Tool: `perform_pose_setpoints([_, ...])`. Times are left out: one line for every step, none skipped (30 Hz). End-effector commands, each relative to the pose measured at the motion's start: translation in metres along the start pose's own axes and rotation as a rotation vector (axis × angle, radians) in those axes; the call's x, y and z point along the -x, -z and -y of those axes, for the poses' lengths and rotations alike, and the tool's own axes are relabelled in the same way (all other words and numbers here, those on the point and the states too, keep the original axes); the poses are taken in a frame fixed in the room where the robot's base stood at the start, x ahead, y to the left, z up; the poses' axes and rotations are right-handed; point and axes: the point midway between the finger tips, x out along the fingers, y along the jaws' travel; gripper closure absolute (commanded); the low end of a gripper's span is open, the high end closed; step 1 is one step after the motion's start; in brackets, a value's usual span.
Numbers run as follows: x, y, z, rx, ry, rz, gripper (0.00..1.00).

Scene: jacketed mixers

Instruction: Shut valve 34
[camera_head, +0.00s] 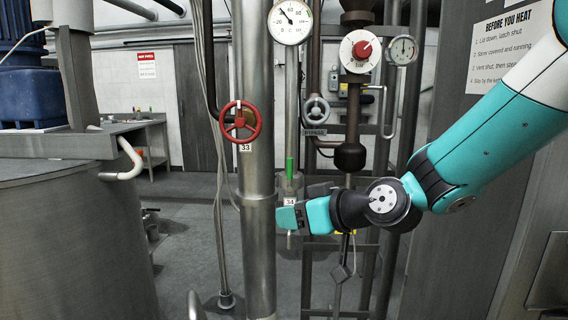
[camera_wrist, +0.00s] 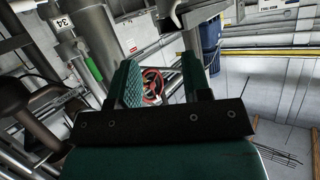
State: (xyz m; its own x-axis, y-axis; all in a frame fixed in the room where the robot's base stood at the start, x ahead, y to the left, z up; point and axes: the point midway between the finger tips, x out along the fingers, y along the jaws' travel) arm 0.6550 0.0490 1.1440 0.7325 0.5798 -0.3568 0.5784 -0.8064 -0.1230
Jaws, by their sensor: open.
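Valve 34 has a green lever (camera_head: 289,168), which stands upright, in line with its vertical pipe. Its white tag 34 (camera_head: 289,201) sits just below. My gripper (camera_head: 284,217) is beside the valve, below the lever, and partly covers the valve's lower part. In the wrist view my gripper (camera_wrist: 160,78) is open, with nothing held between its two fingers. The green lever (camera_wrist: 93,68) and the tag 34 (camera_wrist: 63,23) show there to the left, outside the jaws. I cannot tell whether a finger touches the valve.
A thick steel pipe (camera_head: 257,180) runs close left of the valve, with red handwheel 33 (camera_head: 241,122) on it. A grey bypass handwheel (camera_head: 315,109) and a red-knobbed dial (camera_head: 360,50) are to the right. A steel vessel (camera_head: 70,240) stands at left.

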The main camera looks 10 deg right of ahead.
Motion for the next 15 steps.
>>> perform_pose_setpoints([-0.006, 0.009, -0.027, 0.004, -0.067, -0.083, 0.56])
perform_pose_setpoints([-0.008, 0.014, -0.041, 0.011, -0.106, -0.133, 0.56])
perform_pose_setpoints([-0.009, 0.020, -0.059, 0.021, -0.157, -0.191, 0.56])
perform_pose_setpoints([-0.009, 0.023, -0.070, 0.026, -0.192, -0.229, 0.56])
perform_pose_setpoints([-0.009, 0.026, -0.081, 0.032, -0.226, -0.262, 0.56])
perform_pose_setpoints([-0.007, 0.029, -0.093, 0.040, -0.266, -0.299, 0.56])
perform_pose_setpoints([-0.007, 0.030, -0.100, 0.043, -0.291, -0.321, 0.56])
perform_pose_setpoints([-0.005, 0.031, -0.106, 0.047, -0.312, -0.340, 0.56])
perform_pose_setpoints([-0.004, 0.032, -0.113, 0.050, -0.335, -0.358, 0.56])
perform_pose_setpoints([-0.004, 0.034, -0.117, 0.053, -0.349, -0.369, 0.56])
perform_pose_setpoints([-0.004, 0.035, -0.120, 0.056, -0.357, -0.376, 0.56])
perform_pose_setpoints([-0.005, 0.037, -0.122, 0.057, -0.365, -0.382, 0.56])
perform_pose_setpoints([-0.007, 0.038, -0.124, 0.057, -0.367, -0.385, 0.56])
perform_pose_setpoints([-0.009, 0.041, -0.125, 0.058, -0.368, -0.386, 0.56])
perform_pose_setpoints([-0.014, 0.043, -0.126, 0.058, -0.367, -0.385, 0.56])
